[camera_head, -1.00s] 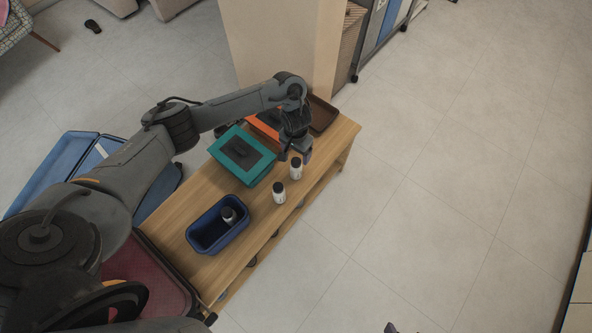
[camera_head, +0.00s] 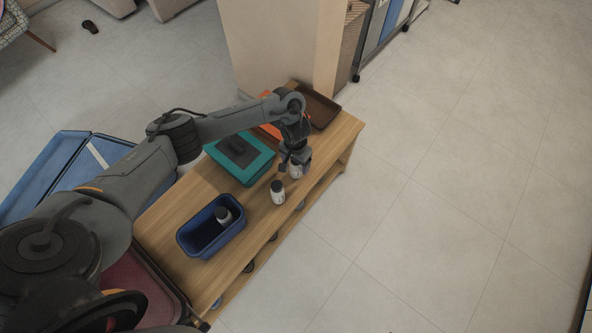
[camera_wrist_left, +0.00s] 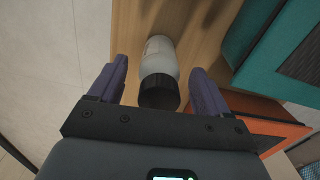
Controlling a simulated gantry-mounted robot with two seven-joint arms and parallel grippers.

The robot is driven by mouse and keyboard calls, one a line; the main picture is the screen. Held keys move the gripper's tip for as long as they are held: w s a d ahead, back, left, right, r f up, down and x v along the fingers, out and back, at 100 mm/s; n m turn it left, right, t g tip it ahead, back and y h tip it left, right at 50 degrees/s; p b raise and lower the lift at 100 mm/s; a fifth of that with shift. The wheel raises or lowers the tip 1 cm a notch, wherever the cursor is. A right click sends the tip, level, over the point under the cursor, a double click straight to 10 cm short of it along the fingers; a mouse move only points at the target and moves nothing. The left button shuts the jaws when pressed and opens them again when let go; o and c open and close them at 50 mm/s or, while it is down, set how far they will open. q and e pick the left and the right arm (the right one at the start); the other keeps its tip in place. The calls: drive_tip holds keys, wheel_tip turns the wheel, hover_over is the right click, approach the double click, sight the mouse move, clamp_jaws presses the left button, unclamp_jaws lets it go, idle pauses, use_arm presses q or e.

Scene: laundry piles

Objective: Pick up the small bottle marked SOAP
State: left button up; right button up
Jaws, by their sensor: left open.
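My left gripper (camera_head: 294,166) is open at the far end of the wooden table, over a small white bottle with a black cap (camera_head: 296,172). In the left wrist view this bottle (camera_wrist_left: 161,60) lies between the two purple fingers, with a gap on each side. Its label is turned partly away and cannot be read. A second white bottle with a dark cap (camera_head: 278,194) stands on the table nearer to me. A third bottle (camera_head: 223,217) is in the blue bin. I cannot read SOAP on any of them. My right gripper is not in view.
The blue bin (camera_head: 182,238) stands on the near part of the wooden table (camera_head: 172,206). A teal box (camera_head: 262,165) with a dark top lies left of the gripper. An orange item (camera_head: 270,130) and a brown tray (camera_head: 326,108) are at the far end. Floor right of the table is clear.

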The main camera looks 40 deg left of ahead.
use_arm(q)
drive_tip(key=shift+f, duration=0.2)
drive_tip(key=c, duration=1.2)
drive_tip(key=shift+r, duration=0.1)
